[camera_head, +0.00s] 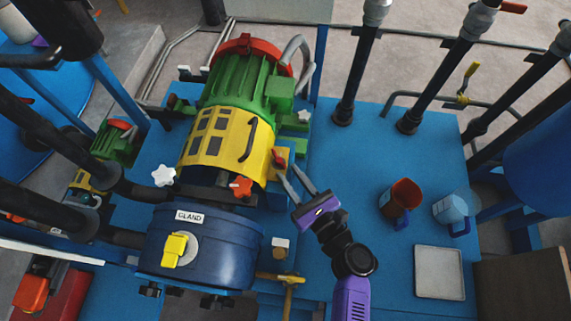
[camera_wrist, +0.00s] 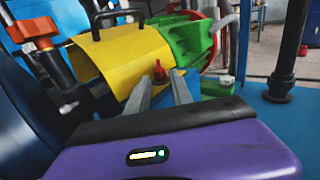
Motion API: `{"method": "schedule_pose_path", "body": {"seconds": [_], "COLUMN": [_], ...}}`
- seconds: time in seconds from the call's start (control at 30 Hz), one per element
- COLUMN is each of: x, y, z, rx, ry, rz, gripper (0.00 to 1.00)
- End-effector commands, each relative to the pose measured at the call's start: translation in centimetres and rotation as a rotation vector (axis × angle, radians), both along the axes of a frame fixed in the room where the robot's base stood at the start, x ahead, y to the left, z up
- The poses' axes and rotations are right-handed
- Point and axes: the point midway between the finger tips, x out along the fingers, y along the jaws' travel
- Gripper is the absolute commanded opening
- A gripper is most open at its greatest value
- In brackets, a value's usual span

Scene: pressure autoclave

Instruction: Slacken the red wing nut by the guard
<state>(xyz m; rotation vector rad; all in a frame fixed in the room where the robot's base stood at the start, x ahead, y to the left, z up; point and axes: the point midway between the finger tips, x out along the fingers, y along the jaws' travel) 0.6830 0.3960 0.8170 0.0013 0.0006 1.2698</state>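The yellow guard (camera_head: 212,140) covers the coupling between the green motor and the dark blue pump body. A small red wing nut (camera_head: 277,155) sits at the guard's right side, near a yellow block. In the wrist view the red wing nut (camera_wrist: 160,72) shows upright beside the yellow guard (camera_wrist: 118,58). My gripper (camera_head: 287,167) is open, with its fingertips close to the nut. In the wrist view the nut appears in the gap between the fingertips of my gripper (camera_wrist: 161,82). No finger contact can be made out.
An orange star knob (camera_head: 240,187) and a white one (camera_head: 163,175) are near the guard's lower edge. A brass valve handle (camera_head: 288,284) is below.

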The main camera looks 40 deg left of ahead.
Motion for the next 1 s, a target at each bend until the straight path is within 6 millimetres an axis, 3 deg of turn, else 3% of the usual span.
{"method": "schedule_pose_path", "body": {"seconds": [0.2, 0.57, 0.73, 1.0], "x": [0.8, 1.0, 1.0, 1.0], "y": [2.5, 3.1, 3.1, 3.0], "z": [0.0, 0.0, 0.0, 0.0], "rx": [0.001, 0.0, 0.0, -0.001], "ry": [0.0, -0.001, -0.001, -0.002], "rz": [0.0, -0.001, -0.001, 0.006], "gripper": [0.27, 0.27, 0.0, 0.0]}}
